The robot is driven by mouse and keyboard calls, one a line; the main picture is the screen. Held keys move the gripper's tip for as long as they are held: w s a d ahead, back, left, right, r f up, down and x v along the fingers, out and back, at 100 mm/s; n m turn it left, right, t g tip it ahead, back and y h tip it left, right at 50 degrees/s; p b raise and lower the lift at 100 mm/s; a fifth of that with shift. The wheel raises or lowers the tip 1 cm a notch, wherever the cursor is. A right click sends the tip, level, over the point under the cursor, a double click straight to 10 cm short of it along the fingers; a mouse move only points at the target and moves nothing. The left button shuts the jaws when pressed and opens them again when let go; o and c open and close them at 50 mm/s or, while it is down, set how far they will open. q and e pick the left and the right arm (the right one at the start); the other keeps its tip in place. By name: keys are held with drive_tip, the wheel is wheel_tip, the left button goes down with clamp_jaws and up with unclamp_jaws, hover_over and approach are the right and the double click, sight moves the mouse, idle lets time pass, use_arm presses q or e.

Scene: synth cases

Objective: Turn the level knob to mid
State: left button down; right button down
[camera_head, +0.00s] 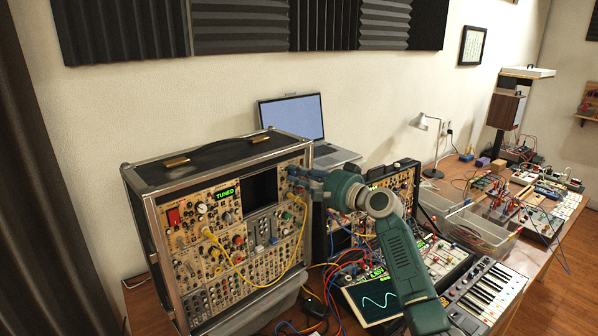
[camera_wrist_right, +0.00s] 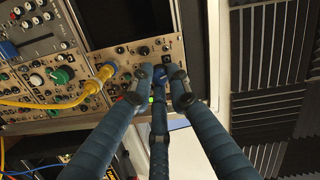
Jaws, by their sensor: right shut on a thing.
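A synth case (camera_head: 225,215) stands at the left of the table, its panel full of knobs, jacks and sliders. A green display on it reads "TUNED". My right gripper (camera_head: 304,178) is at the upper right edge of this panel. In the right wrist view its blue fingers (camera_wrist_right: 157,78) are shut around a small blue knob (camera_wrist_right: 158,74) on the panel. The fingers hide most of the knob, and its label and pointer cannot be read. My left gripper is not in view.
A yellow cable (camera_head: 262,284) loops across the case front; its yellow plug (camera_wrist_right: 105,73) sits close beside the fingers. A second synth case (camera_head: 400,180), laptop (camera_head: 292,120), waveform screen (camera_head: 368,302) and keyboard (camera_head: 488,290) crowd the table. Loose cables lie below the arm.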

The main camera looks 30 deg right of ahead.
drive_tip(key=shift+d+r+m+p, duration=0.15)
drive_tip(key=shift+m+p, duration=0.45)
drive_tip(key=shift+m, duration=0.9)
drive_tip(key=c, duration=1.7)
unclamp_jaws()
drive_tip(key=shift+o, duration=0.2)
drive_tip(key=shift+f, duration=0.2)
drive_tip(key=shift+s, duration=0.1)
drive_tip(key=shift+s+d, duration=0.15)
drive_tip(key=shift+s, duration=0.15)
drive_tip(key=v, duration=1.1)
drive_tip(key=shift+s+d, duration=0.1)
